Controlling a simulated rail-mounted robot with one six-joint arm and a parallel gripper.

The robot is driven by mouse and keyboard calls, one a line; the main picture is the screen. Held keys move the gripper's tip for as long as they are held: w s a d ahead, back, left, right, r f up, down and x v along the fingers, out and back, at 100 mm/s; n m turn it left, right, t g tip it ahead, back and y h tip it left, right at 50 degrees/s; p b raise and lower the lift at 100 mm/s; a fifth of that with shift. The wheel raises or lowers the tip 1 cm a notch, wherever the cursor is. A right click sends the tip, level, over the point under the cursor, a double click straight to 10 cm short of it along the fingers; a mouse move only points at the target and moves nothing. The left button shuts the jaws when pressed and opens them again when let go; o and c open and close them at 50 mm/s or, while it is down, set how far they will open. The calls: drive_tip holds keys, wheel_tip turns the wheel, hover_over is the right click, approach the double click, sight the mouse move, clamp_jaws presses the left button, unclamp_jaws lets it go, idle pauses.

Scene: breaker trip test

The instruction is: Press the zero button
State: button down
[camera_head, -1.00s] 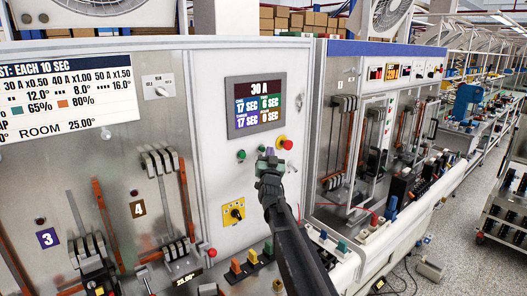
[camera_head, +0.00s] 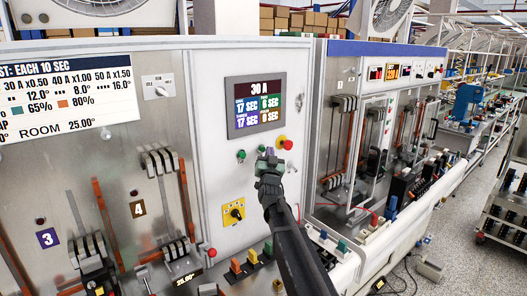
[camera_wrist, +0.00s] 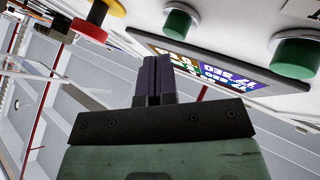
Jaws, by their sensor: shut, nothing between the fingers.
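My gripper (camera_head: 270,157) is in front of the white control panel (camera_head: 205,130), below its lit display (camera_head: 256,104). Its purple-tipped fingers (camera_wrist: 152,78) are shut together with nothing between them. A green button (camera_head: 241,155) is left of the gripper, and another green button (camera_head: 262,149) is just behind the fingertips. In the wrist view the two green buttons (camera_wrist: 180,22) and (camera_wrist: 296,55) stand out from the panel, above and to the right of the fingers. I see no zero label on either. The fingers appear apart from both buttons.
A red mushroom button on a yellow base (camera_head: 285,144) is close right of the gripper. Lever breakers (camera_head: 160,160) are to the left. Coloured blocks (camera_head: 252,257) line the ledge below.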

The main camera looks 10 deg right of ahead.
drive_tip(key=shift+w+a, duration=0.2)
drive_tip(key=shift+w, duration=0.1)
drive_tip(key=shift+w+a, duration=0.25)
drive_tip(key=shift+w, duration=0.2)
idle(0.7)
drive_tip(key=shift+s, duration=0.1)
drive_tip(key=shift+s+d, duration=0.45)
drive_tip(key=shift+s, duration=0.25)
drive_tip(key=s, duration=0.1)
drive_tip(key=s+d, duration=0.1)
drive_tip(key=s, duration=0.1)
drive_tip(key=s+d, duration=0.1)
drive_tip(key=shift+s+d, duration=0.15)
drive_tip(key=shift+d, duration=0.1)
idle(0.6)
